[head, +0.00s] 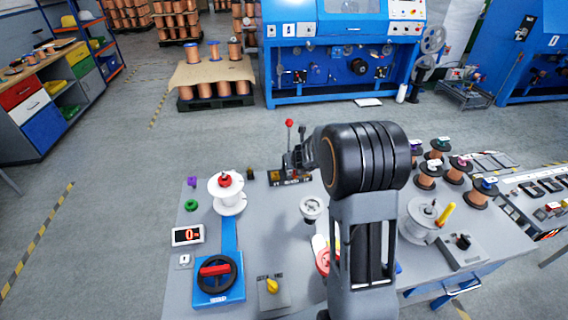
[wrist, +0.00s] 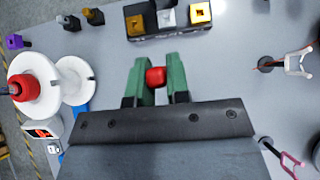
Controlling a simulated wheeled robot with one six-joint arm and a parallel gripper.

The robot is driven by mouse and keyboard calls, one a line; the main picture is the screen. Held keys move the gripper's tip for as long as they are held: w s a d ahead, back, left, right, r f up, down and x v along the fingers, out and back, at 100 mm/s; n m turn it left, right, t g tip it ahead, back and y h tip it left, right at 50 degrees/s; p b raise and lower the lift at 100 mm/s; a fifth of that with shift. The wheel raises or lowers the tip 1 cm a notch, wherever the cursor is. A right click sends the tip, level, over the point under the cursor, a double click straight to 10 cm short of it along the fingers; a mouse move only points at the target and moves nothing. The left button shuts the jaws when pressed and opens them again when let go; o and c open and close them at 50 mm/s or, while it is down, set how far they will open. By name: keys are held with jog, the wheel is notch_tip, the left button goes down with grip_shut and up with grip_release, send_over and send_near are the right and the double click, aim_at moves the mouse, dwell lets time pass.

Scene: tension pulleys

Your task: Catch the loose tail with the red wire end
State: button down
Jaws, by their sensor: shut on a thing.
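My gripper (wrist: 155,80) shows from behind in the wrist view, with two green fingers shut on a small red piece (wrist: 155,77). It looks like the red wire end, but I see no wire running from it. In the head view my gripper is partly hidden by my arm, just above that block (head: 290,180). A red ball on a thin stem (head: 289,123) shows there; I cannot tell if it is the held piece.
A white spool (wrist: 75,80) with a red knob stands left of my gripper. A blue unit with a black handwheel (head: 217,275) lies nearer. Copper spools (head: 428,175) crowd the right side. Grey tabletop is bare around the fingers.

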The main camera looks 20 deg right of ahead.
jog(key=s+d+f, duration=0.1)
jog(key=d+f, duration=0.1)
jog(key=d, duration=0.6)
jog(key=s+d+f+b, duration=0.1)
jog(key=s+d+f, duration=0.1)
jog(key=d, duration=0.7)
jog(key=shift+s+d, duration=0.15)
jog(key=shift+s, duration=0.15)
